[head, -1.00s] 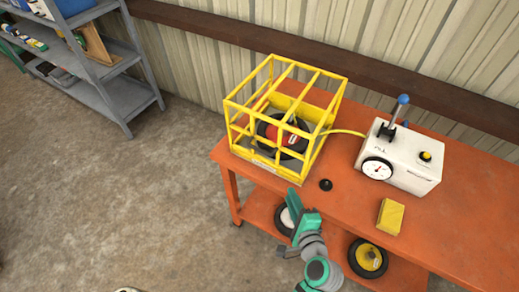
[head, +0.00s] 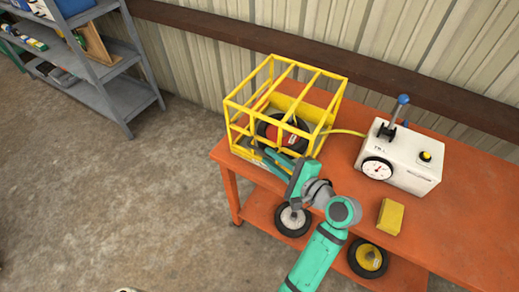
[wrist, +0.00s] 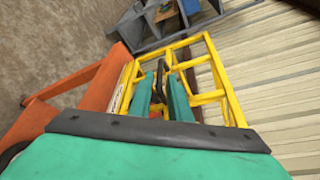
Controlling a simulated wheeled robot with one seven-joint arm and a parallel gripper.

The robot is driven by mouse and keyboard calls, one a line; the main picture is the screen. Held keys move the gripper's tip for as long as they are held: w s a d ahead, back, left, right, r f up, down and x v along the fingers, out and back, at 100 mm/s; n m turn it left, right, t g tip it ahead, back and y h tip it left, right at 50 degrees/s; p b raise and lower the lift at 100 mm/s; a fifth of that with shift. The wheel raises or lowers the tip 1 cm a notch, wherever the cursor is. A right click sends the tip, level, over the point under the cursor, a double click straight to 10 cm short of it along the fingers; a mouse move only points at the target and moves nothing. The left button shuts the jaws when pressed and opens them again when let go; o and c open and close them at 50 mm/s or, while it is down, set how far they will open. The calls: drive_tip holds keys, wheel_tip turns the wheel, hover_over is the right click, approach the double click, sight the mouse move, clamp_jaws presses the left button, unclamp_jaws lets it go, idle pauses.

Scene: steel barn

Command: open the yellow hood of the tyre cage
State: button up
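The tyre cage with its yellow barred hood (head: 317,75) stands on the left end of the orange bench, and the hood is down. A black tyre with a red hub (head: 276,133) is inside. My gripper (head: 272,160) is at the cage's front side, low, and partly covers it. In the wrist view the two green fingers (wrist: 161,92) are apart, pointing at the yellow hood (wrist: 206,55). A dark, narrow loop-like part (wrist: 161,72) shows between and beyond the fingertips. I cannot tell whether the fingers touch anything.
On the orange bench (head: 440,225), right of the cage, stand a white box with a gauge and lever (head: 407,165) and a yellow block (head: 390,216). A yellow hose (head: 345,132) joins box and cage. Wheels (head: 293,220) lie on the lower shelf. A grey rack (head: 115,95) stands left.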

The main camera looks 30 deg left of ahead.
sight(259, 149)
drive_tip(key=shift+x, duration=3)
clamp_jaws()
